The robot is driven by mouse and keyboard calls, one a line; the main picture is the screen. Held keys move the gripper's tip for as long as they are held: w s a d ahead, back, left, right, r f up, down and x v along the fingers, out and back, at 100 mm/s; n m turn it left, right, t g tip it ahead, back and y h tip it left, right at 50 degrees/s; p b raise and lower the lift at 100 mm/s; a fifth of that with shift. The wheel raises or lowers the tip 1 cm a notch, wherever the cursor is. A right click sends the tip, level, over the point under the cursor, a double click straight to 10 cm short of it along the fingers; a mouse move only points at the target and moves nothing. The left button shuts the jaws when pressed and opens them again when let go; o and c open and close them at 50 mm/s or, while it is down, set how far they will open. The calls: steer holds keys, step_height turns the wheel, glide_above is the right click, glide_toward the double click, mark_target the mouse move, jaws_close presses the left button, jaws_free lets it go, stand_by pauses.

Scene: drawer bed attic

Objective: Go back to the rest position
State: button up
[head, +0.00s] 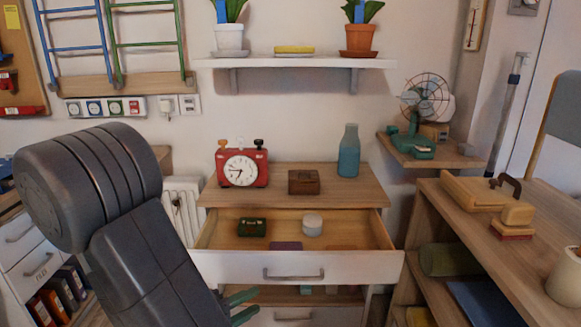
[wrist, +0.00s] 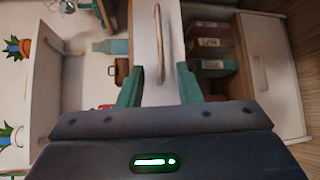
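My gripper (head: 242,306) shows at the bottom of the head view, its teal fingers partly hidden behind my dark arm. In the wrist view my gripper (wrist: 158,86) is open, with its fingers apart and nothing held between them. The open drawer (head: 356,265) has a white front with a metal handle (head: 293,274). The wrist view, turned sideways, shows a handle (wrist: 159,45) on a white front beyond the fingers. My fingers look apart from the handle in the head view.
The drawer holds a dark green box (head: 251,227), a white round tin (head: 312,225) and a purple item (head: 286,246). A red clock (head: 241,167), brown box (head: 303,182) and blue bottle (head: 349,152) stand above. A wooden desk (head: 470,222) is at right; a radiator (head: 181,205) is behind my arm.

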mark_target(287, 278)
steer(key=b+x, duration=0.1)
steer(key=x, duration=0.8)
steer(key=shift+w, duration=0.15)
steer(key=shift+d+f, duration=0.1)
stand_by(0.5)
steer(key=shift+p+v, duration=0.85)
steer(key=shift+v, duration=5.15)
steer(key=b+x, duration=0.2)
steer(key=x, duration=1.2)
steer(key=shift+w, duration=0.6)
steer(key=shift+d, duration=0.1)
